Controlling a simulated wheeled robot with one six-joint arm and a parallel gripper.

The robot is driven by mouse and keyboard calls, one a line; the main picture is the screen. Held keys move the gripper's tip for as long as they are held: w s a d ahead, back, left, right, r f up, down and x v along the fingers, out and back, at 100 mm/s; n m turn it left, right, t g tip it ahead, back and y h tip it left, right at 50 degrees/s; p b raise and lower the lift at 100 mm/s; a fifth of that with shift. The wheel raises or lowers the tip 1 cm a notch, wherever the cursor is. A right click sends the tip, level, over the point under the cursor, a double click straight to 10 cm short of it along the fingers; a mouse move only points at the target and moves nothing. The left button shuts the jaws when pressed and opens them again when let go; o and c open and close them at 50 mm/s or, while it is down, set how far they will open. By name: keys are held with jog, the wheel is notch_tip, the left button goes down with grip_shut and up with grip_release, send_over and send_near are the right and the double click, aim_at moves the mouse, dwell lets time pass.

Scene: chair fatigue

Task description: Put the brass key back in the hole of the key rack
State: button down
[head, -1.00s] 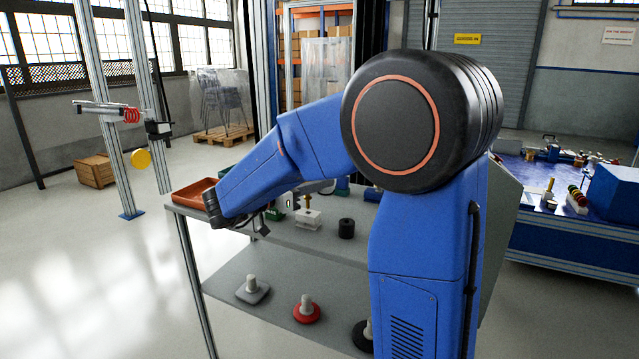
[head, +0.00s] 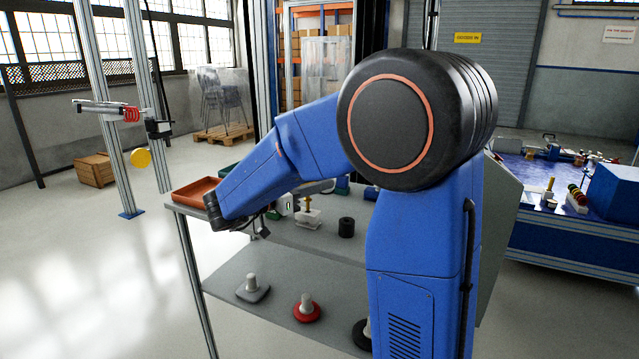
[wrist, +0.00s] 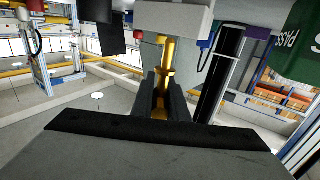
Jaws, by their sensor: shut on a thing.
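The brass key (wrist: 169,56) is held between the two black fingers of my gripper (wrist: 164,88) in the wrist view. Its far end meets the edge of a light grey block (wrist: 188,18), which looks like the key rack; I cannot tell how far the key is in the hole. In the head view, a brass piece (head: 308,202), likely the same key, shows upright at a small whitish block (head: 309,218) on the tabletop. My forearm hides most of my gripper there.
A red-brown tray (head: 195,190) sits on the table's left corner. A black cylinder (head: 346,228) stands right of the whitish block. The lower shelf (head: 275,292) holds a grey and a red disc-based piece.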

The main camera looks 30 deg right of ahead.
jog(key=shift+f, duration=1.6)
jog(key=c, duration=1.7)
grip_release()
jog(key=shift+o, duration=0.2)
jog(key=shift+a, duration=0.15)
jog(key=s+a, duration=0.1)
jog(key=a, duration=1.6)
